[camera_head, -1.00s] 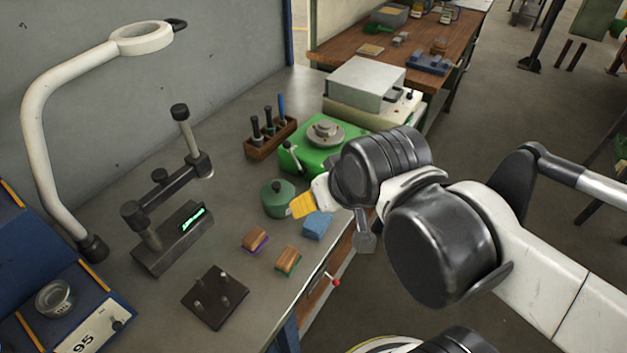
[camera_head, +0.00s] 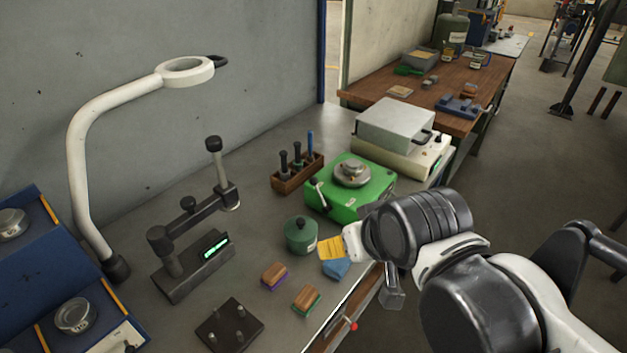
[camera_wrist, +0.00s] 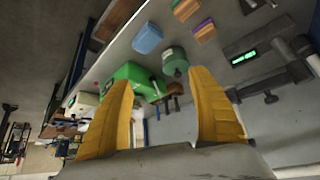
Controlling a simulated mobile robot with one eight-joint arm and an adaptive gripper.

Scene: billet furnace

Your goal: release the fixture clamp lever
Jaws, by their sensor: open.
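A green machine (camera_head: 351,186) with a round metal top stands on the grey bench. A short black-knobbed lever (camera_head: 316,191) rises at its left side; I cannot tell whether this is the fixture clamp lever. A blue fixture (camera_head: 458,105) lies on the wooden bench behind, its details too small to read. My gripper (camera_head: 331,249) hangs at the bench's front edge, in front of the green machine and beside the green canister (camera_head: 301,236). In the wrist view my gripper (camera_wrist: 160,78) has its yellow fingers wide apart with nothing held; the green machine (camera_wrist: 132,78) appears partly between and behind them.
A blue block (camera_head: 336,269) and two brown-topped blocks (camera_head: 274,276) (camera_head: 306,298) lie near the front edge. A pegged dark plate (camera_head: 229,325), a tester with green display (camera_head: 195,268), a lamp (camera_head: 78,170) and a tool rack (camera_head: 297,175) occupy the bench.

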